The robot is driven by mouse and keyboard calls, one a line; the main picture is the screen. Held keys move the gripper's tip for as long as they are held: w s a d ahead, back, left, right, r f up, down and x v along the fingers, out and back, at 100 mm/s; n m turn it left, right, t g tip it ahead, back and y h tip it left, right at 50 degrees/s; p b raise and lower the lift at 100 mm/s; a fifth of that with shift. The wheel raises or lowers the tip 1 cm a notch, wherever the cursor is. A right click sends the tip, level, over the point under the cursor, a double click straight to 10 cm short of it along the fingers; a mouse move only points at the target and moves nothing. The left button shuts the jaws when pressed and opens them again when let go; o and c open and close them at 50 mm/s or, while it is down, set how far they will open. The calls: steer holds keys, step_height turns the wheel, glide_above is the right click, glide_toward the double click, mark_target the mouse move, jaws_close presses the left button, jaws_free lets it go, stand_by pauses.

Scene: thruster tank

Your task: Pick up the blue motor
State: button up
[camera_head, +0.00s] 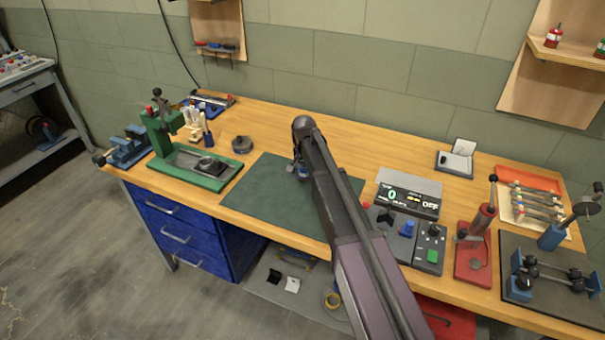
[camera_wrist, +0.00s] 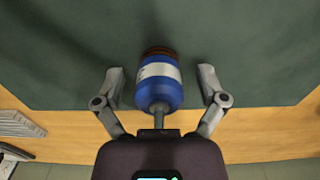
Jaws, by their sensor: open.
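The blue motor (camera_wrist: 159,85) shows in the wrist view as a blue cylinder with a white label band, a reddish-brown end and a grey shaft pointing toward my palm. It is over the dark green mat (camera_wrist: 60,55). My gripper (camera_wrist: 162,80) is open, with one finger on each side of the motor and a visible gap on both sides. In the head view my arm hides most of that spot; only a small part of my gripper (camera_head: 301,168) shows over the green mat (camera_head: 255,190).
A green press (camera_head: 190,165) stands left of the mat. A display unit (camera_head: 410,190), a control box (camera_head: 408,235) and a red lever press (camera_head: 475,250) stand to the right. Behind the mat, the wooden bench (camera_head: 340,142) is largely clear.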

steer(key=shift+c, duration=0.2)
jaws_close()
steer(key=shift+r, duration=0.1)
step_height(320, 180, up, 3)
steer(key=p, duration=0.3)
steer(key=shift+r+p, duration=0.2)
steer(key=shift+p, duration=0.15)
steer(key=s+d, duration=0.1)
steer(key=s, duration=0.4)
steer(key=s+d+r+p, duration=0.1)
steer(key=s, duration=0.4)
steer(key=s+d, duration=0.1)
steer(key=s, duration=0.4)
steer(key=shift+s+d+r, duration=0.2)
steer(key=shift+s+d, duration=0.1)
steer(key=shift+d, duration=0.05)
